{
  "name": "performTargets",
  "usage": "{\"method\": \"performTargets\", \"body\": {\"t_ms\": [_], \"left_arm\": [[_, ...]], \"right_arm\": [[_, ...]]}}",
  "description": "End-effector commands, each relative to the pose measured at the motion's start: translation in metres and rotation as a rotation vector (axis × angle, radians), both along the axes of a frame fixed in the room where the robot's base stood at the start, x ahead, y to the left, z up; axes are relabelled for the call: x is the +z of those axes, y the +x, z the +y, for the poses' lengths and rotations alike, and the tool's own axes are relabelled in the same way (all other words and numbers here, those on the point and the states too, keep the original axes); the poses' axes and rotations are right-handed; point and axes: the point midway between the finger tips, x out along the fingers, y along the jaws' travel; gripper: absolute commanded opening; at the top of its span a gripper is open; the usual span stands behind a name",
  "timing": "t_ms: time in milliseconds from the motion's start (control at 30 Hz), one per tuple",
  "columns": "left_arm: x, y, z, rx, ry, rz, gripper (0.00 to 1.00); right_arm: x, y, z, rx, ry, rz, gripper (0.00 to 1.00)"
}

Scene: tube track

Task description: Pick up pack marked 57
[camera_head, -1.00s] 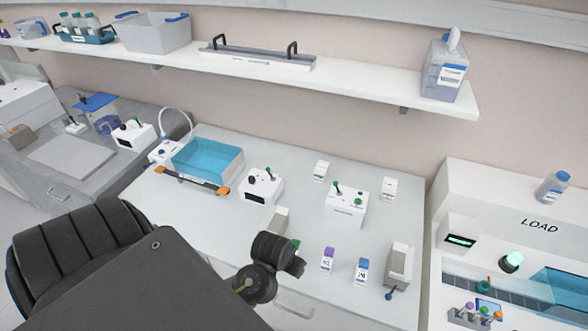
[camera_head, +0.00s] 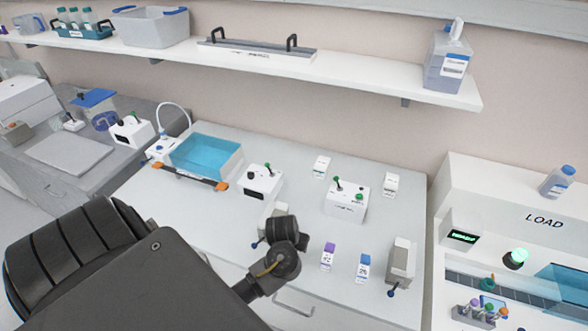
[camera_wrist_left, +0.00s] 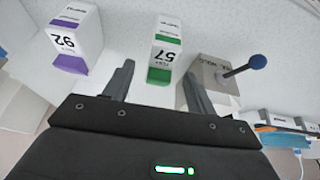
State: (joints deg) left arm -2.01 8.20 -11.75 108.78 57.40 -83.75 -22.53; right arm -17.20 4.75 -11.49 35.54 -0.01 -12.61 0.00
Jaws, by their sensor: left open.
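The pack marked 57 (camera_wrist_left: 166,42) is white with a green end and shows in the left wrist view, its number upside down. My left gripper (camera_wrist_left: 158,72) is open. Its two fingers reach toward the pack, one to each side of the green end in the picture; I see no grip on it. In the head view my left wrist (camera_head: 278,243) hides the pack and the fingertips. A purple-ended pack marked 92 (camera_wrist_left: 76,40) stands beside it; it also shows in the head view (camera_head: 327,257). My right gripper is not in view.
A blue-capped pack (camera_head: 364,268) stands right of pack 92. A grey block with a blue-knobbed lever (camera_wrist_left: 222,72) is close to the right finger in the wrist view. A white switch box (camera_head: 346,200) stands behind. A blue bath (camera_head: 205,156) is at the left.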

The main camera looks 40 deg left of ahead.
Motion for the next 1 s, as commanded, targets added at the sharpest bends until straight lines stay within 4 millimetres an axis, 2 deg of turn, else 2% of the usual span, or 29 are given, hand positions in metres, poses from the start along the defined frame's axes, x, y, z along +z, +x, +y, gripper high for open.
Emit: {"method": "performTargets", "body": {"t_ms": [200,500,867,1000], "left_arm": [[-0.005,0.002,0.001,0.001,0.0,0.0,0.56],[-0.047,0.015,0.005,0.002,-0.002,0.0,0.56],[-0.05,0.018,0.007,0.0,0.0,0.0,0.56],[-0.051,0.018,0.007,0.0,0.0,0.0,0.38]], "right_arm": [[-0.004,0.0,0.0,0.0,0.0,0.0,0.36],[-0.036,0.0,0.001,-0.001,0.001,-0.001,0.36],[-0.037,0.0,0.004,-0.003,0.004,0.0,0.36],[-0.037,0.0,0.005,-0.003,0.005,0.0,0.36]]}}
